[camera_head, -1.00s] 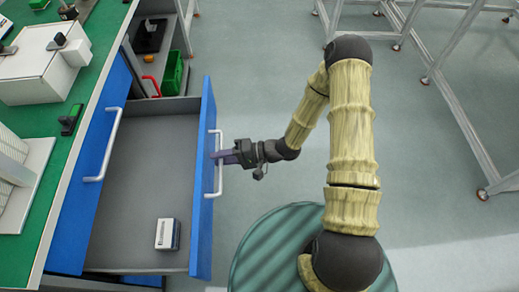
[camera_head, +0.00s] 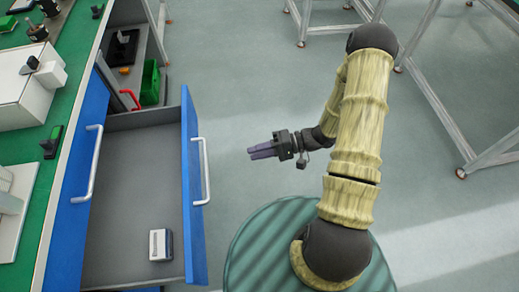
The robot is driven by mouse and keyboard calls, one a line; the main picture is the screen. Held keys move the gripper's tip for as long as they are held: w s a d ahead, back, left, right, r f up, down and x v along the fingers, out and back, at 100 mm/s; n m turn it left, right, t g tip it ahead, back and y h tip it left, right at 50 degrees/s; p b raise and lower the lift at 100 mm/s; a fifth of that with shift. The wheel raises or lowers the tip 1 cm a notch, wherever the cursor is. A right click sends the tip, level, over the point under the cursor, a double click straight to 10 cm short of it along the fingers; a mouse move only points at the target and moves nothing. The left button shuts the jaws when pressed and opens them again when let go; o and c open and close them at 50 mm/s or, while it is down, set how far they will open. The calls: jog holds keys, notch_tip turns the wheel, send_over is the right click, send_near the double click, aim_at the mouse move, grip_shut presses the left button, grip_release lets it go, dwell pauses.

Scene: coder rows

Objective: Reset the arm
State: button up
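My gripper (camera_head: 262,151) is in the middle of the head view, pointing left. It hangs over clear floor, to the right of the open drawer (camera_head: 128,185) and apart from its silver handle (camera_head: 202,171). No object shows in it.
A small white and grey box (camera_head: 160,245) lies in the blue-fronted drawer. A green workbench (camera_head: 68,118) with equipment runs along the left. A green bin (camera_head: 150,82) sits on a shelf behind the drawer. Metal frames (camera_head: 430,90) stand at the right. Floor between is free.

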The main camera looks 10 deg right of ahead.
jog(key=shift+d, duration=0.2)
jog(key=shift+w, duration=0.1)
dwell(0.4)
jog(key=w+d+r+n+t+h, duration=0.1)
jog(key=w+d+r+t+h, duration=0.5)
jog(key=w+d+r+h, duration=0.5)
jog(key=s+a+r+m+g+h, duration=0.1)
jog(key=s+r+g+h, duration=0.15)
jog(key=s, duration=0.55)
jog(key=s+a+r+g+h, duration=0.1)
jog(key=s+a+r+h, duration=0.1)
jog(key=s+r, duration=0.35)
jog(key=w+p+v, duration=0.2)
jog(key=p+v, duration=1.9)
jog(key=p, duration=0.2)
jog(key=shift+r, duration=0.35)
